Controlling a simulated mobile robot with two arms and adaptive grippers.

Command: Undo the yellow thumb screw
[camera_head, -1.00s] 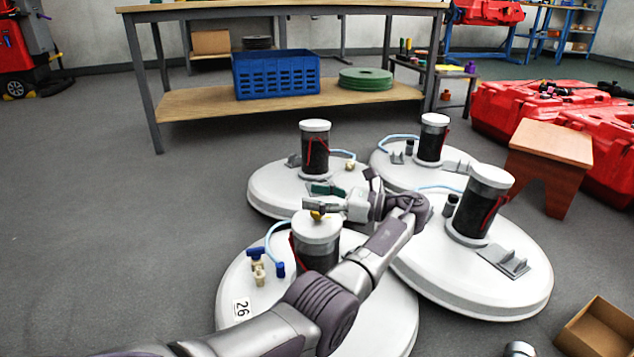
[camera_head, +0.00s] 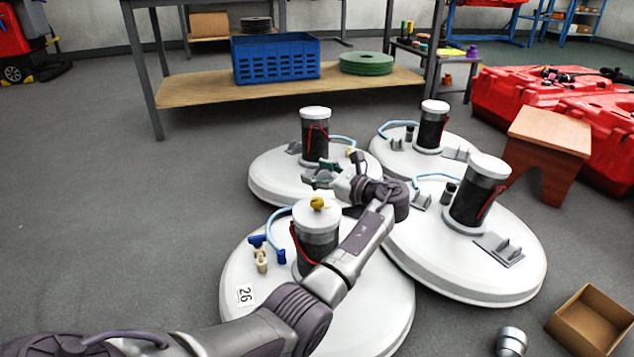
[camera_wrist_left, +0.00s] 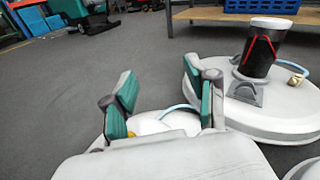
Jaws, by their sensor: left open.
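The yellow thumb screw (camera_head: 318,203) sits on the white cap of the dark cylinder on the nearest round white tank lid (camera_head: 372,310), marked 26. My left gripper (camera_head: 318,172) is open and empty. In the head view it appears just above and beyond the screw, apart from it. In the left wrist view the green-padded fingers (camera_wrist_left: 165,105) are spread wide. A small yellow patch shows beside the left finger there, mostly hidden; I cannot tell for sure that it is the screw. My right gripper is not in view.
Other white lids with dark cylinders stand close behind and to the right, such as the far-left lid (camera_head: 275,180) and right lid (camera_head: 520,265). A wooden stool (camera_head: 550,135) and open cardboard box (camera_head: 590,325) are at the right. The floor at left is clear.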

